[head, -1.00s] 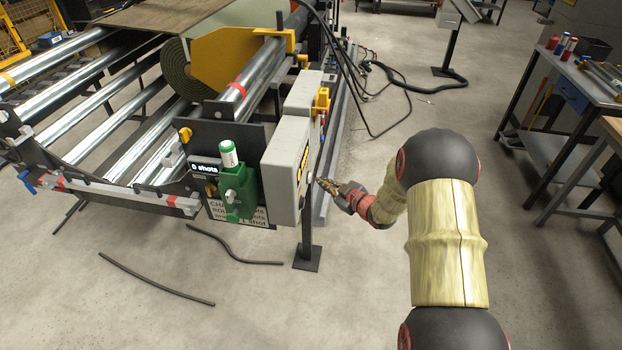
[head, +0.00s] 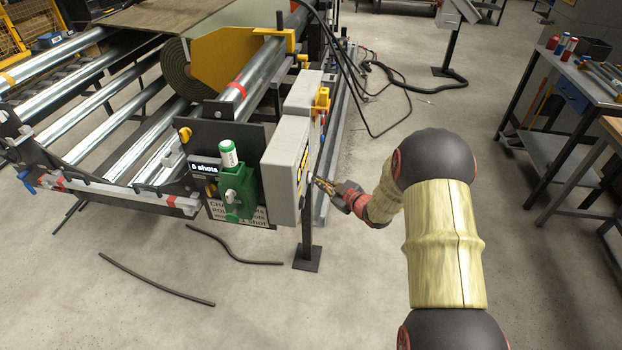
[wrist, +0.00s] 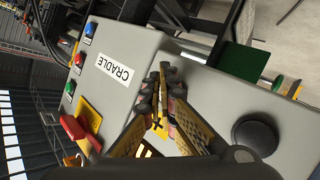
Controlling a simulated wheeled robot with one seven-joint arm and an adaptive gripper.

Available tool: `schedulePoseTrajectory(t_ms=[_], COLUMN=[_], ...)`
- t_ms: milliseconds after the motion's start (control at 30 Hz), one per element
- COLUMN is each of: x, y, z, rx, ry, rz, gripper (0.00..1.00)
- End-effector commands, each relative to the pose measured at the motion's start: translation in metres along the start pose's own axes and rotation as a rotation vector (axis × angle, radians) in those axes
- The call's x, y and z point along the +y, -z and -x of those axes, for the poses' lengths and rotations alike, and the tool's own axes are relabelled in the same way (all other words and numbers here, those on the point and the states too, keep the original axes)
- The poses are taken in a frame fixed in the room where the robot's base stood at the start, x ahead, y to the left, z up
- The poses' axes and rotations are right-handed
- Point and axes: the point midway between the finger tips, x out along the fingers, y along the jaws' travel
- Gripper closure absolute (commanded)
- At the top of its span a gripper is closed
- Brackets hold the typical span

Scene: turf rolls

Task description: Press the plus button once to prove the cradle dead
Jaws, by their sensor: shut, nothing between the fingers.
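The cradle control box (head: 283,178) is a grey box on a post, and its button face is seen edge-on from the head. In the wrist view its face carries a CRADLE label (wrist: 115,69) and a yellow patch with a black plus sign (wrist: 158,127), which shows between my fingers. A black round knob (wrist: 256,135) sits to the right. My gripper (head: 314,181) is shut and empty, its tips close to the box face. It also fills the middle of the wrist view (wrist: 164,72). I cannot tell whether the tips touch; they hide part of the face.
Blue (wrist: 91,28), red (wrist: 78,58) and green (wrist: 70,88) buttons and a red handle (wrist: 76,128) are on the box's left part. A green holder (head: 238,193) is mounted beside the box.

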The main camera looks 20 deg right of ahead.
Motion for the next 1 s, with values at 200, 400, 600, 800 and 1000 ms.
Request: schedulePoseTrajectory(t_ms=[200, 400, 600, 800, 1000], x=[-0.0012, -0.0023, -0.0027, -0.0023, 0.0016], y=[0.0015, 0.0028, 0.0035, 0.0034, -0.0002], z=[-0.0018, -0.0034, -0.0041, -0.0037, 0.0012], rx=[0.001, 0.001, 0.001, 0.001, 0.000], ry=[0.000, 0.000, 0.000, 0.000, -0.001], rz=[0.001, 0.001, 0.001, 0.001, 0.000], gripper=[1.00, 1.00, 1.00, 1.00, 1.00])
